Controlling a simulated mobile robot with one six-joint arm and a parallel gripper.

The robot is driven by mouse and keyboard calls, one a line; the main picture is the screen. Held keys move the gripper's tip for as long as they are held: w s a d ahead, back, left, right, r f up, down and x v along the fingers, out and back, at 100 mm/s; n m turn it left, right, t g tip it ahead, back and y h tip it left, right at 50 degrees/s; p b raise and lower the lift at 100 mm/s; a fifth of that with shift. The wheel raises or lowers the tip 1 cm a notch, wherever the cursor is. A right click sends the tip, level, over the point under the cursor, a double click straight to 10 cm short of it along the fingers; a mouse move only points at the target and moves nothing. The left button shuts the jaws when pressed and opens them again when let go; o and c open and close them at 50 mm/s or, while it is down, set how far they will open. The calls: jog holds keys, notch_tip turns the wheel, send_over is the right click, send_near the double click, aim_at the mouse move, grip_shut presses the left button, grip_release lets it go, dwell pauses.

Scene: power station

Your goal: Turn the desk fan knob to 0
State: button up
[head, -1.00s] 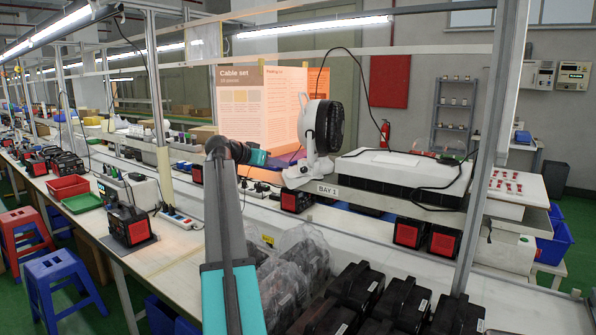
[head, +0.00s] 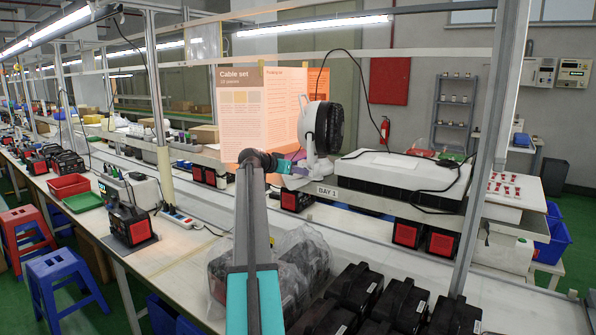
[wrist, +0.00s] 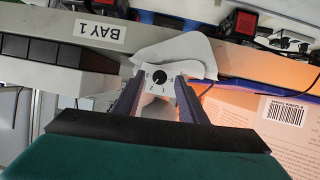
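The desk fan (head: 325,128) has a black round head and a white body. It stands on the shelf marked BAY 1. In the wrist view its small black knob (wrist: 159,77) sits on a white dial plate with printed marks. The knob's pointer is too small to read. My gripper (wrist: 158,92) is open, its two dark fingers apart on either side of the dial plate, with the knob in line with the gap. I cannot tell whether the fingers touch the plate. In the head view my gripper (head: 288,167) is at the fan's base, its fingertips hard to make out.
An orange Cable set sheet (head: 262,110) stands behind my wrist. A white-topped box (head: 400,172) is right of the fan, with a black cable over it. The BAY 1 label (head: 327,191) is on the shelf edge. Bagged black units (head: 305,262) stand below my arm.

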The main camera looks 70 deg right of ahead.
jog(key=shift+s+d+f, duration=0.15)
jog(key=shift+d, duration=0.2)
grip_shut()
dwell(0.3)
jog(key=shift+w+f+n+g+b, duration=0.1)
jog(key=shift+w+n+g+b, duration=0.05)
jog(key=shift+n+g+b, duration=0.7)
jog(key=shift+w+n+g+b, duration=0.1)
jog(key=shift+n+g+b, duration=0.4)
jog(key=shift+n, duration=0.65)
